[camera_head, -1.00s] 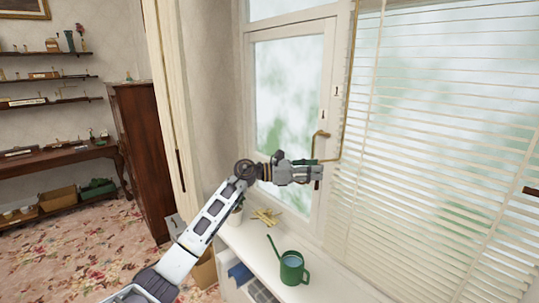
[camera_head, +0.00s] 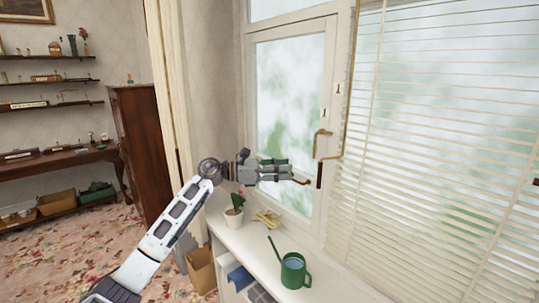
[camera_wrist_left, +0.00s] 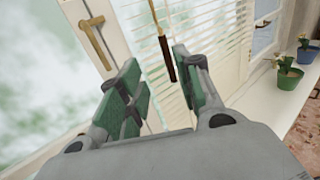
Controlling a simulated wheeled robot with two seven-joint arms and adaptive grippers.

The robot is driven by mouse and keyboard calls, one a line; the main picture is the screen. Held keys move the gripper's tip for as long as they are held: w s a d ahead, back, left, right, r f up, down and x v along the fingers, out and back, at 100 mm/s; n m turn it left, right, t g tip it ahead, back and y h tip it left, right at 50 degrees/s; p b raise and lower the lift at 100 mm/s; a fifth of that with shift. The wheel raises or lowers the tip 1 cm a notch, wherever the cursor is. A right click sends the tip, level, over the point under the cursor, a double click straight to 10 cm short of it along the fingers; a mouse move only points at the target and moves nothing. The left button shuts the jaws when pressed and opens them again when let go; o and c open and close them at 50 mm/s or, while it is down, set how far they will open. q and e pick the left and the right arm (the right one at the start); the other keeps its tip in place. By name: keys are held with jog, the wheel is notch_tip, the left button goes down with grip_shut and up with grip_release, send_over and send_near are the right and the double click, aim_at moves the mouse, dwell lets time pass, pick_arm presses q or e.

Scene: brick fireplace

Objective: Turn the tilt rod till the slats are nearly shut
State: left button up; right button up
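The tilt rod (camera_head: 350,70) is a thin brass rod down the left edge of the white slatted blind (camera_head: 440,130). Its foot bends left into a crank with a dark brown hanging handle (camera_head: 319,175). Pale window light shows through the gaps between the slats. My left gripper (camera_head: 290,171) is open and empty, just left of the handle and apart from it. In the left wrist view the handle (camera_wrist_left: 167,62) shows beyond the gap between the green-padded fingers (camera_wrist_left: 158,88). My right gripper is not in view.
A brass window handle (camera_head: 319,143) is close above the crank. On the white sill (camera_head: 235,240) below stand a green watering can (camera_head: 293,272), a potted plant (camera_head: 233,215) and yellow items (camera_head: 267,217). A curtain (camera_head: 165,110) hangs at left.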

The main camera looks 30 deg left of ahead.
pick_arm(q)
jog(key=w+a+r+n+t, duration=0.2)
jog(key=a+r+n+t, duration=0.2)
jog(key=n, duration=0.4)
jog(key=shift+a+r+t+y, duration=0.3)
jog(key=shift+a+r+t, duration=0.1)
jog(key=shift+a, duration=0.4)
